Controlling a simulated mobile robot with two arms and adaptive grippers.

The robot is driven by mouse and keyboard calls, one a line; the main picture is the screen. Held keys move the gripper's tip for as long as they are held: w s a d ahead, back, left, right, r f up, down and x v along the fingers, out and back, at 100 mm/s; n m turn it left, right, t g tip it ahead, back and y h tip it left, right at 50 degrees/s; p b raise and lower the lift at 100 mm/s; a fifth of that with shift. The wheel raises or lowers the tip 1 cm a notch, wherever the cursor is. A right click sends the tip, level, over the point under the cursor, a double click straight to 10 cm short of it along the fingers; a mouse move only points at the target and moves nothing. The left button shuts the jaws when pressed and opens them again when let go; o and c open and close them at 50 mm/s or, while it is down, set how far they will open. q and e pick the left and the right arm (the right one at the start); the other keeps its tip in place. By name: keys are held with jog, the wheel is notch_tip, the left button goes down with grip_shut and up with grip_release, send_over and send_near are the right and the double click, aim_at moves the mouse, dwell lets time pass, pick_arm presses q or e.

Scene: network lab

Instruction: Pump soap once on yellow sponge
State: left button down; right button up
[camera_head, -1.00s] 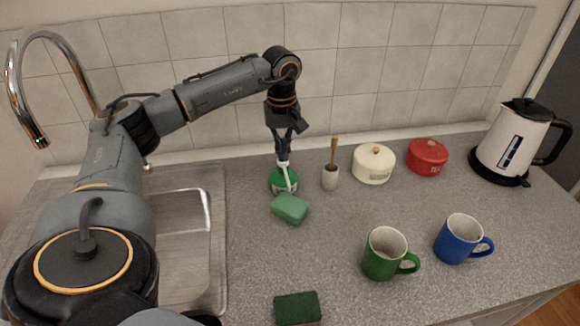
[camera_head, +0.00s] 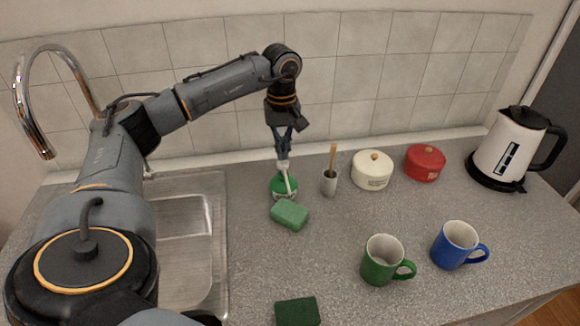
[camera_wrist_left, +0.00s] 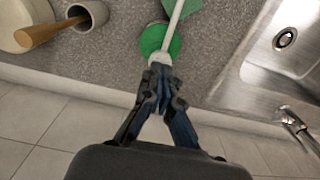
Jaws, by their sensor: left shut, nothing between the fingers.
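A soap dispenser with a green body (camera_head: 284,187) and a white pump top stands on the counter near the back wall. My left gripper (camera_head: 283,158) points down, shut and empty, at the top of the white pump. In the left wrist view the closed fingertips (camera_wrist_left: 160,72) overlap the end of the white pump (camera_wrist_left: 168,45), over the green body (camera_wrist_left: 152,40); contact cannot be told. A green sponge (camera_head: 290,214) lies just in front of the dispenser. A darker green sponge (camera_head: 298,312) lies at the front edge of the view. No yellow face shows. My right gripper is not in view.
A cup with a wooden-handled brush (camera_head: 330,183), a cream pot (camera_head: 372,172) and a red pot (camera_head: 424,164) stand right of the dispenser. Green mug (camera_head: 382,262), blue mug (camera_head: 456,246) and kettle (camera_head: 505,150) are farther right. The sink (camera_head: 187,219) is left.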

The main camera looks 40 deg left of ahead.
pick_arm(q)
notch_tip(320, 180, up, 6)
jog(key=p, duration=0.4)
jog(key=shift+p, duration=0.3)
dwell(0.4)
